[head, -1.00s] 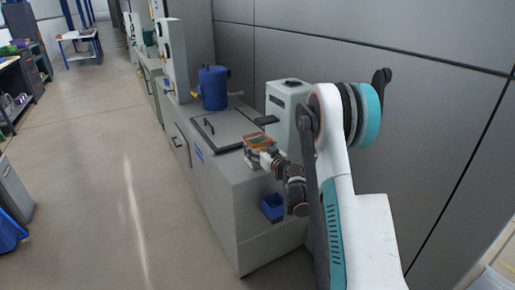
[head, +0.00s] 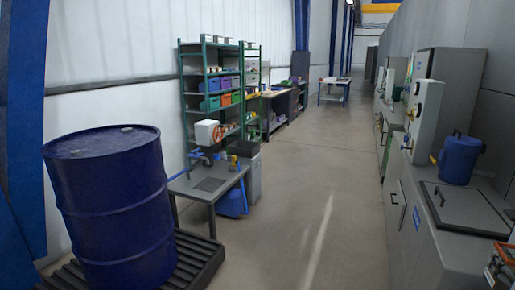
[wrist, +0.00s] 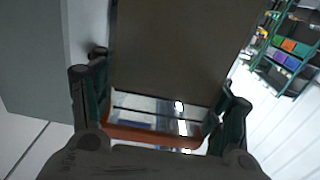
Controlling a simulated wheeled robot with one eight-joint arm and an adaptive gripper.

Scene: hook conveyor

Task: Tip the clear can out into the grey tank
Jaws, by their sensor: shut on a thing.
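A clear can with orange edges (head: 500,268) shows at the lower right edge of the head view, cut off by the frame. In the wrist view the clear can (wrist: 155,112), with an orange band, sits between the two dark fingers of my gripper (wrist: 158,115), which is shut on it. What is inside it cannot be told. A grey tank-like unit (head: 425,235) with a flat lid (head: 465,207) stands at the right of the head view. The lid lies flat and looks shut. I cannot tell for certain that this is the grey tank.
A blue lidded container (head: 459,160) stands behind the lid. A large blue drum (head: 108,205) stands on a dark slatted pallet (head: 200,262) at the left. A small grey sink table (head: 207,183) and green shelving (head: 212,90) line the left wall. The floor aisle (head: 300,190) is clear.

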